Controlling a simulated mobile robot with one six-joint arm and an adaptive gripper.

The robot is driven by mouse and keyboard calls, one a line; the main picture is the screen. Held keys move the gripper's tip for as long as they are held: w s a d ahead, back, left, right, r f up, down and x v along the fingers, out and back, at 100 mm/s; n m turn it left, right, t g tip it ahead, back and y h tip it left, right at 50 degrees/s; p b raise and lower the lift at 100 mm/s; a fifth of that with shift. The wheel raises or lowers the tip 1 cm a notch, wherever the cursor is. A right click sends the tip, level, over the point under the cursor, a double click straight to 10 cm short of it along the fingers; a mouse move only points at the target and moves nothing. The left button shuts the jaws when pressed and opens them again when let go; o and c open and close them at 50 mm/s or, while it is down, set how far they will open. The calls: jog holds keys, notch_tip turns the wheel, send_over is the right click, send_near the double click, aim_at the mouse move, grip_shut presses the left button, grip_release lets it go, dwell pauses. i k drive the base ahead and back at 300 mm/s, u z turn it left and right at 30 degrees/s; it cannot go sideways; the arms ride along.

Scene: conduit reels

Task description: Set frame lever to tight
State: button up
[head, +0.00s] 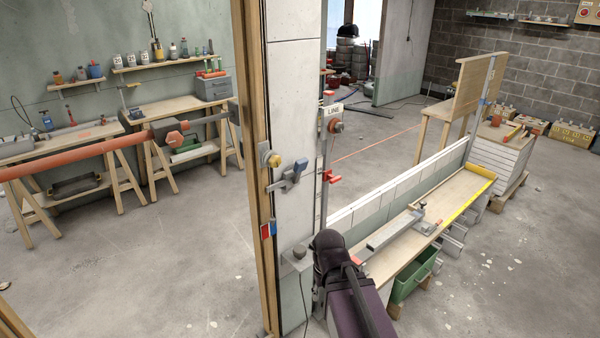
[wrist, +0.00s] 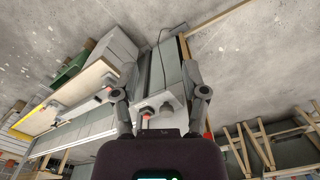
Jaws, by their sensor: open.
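A grey lever with a blue handle (head: 292,175) sits on the front of the pale framed post (head: 292,90), beside a yellow knob (head: 271,160). It is probably the frame lever; its handle slants up to the right. I cannot read any tight mark. My gripper (wrist: 160,94) shows in the wrist view with its two fingers spread wide and nothing held. In the head view my dark arm rises low in front of the post, below and right of the lever, and the fingers are not distinct there. I cannot pick out the lever in the wrist view.
A LINE sign (head: 334,111) and a red clamp (head: 332,179) are on the post's right edge. A grey box (head: 297,254) is low on the post. A long bench (head: 455,190) stands right. An orange pipe (head: 75,160) crosses the left. Floor between is open.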

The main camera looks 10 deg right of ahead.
aim_at(300, 165)
jog(key=z, duration=0.05)
jog(key=k, duration=1.3)
jog(key=u, duration=0.4)
jog(key=i, duration=1.7)
jog(key=z, duration=0.55)
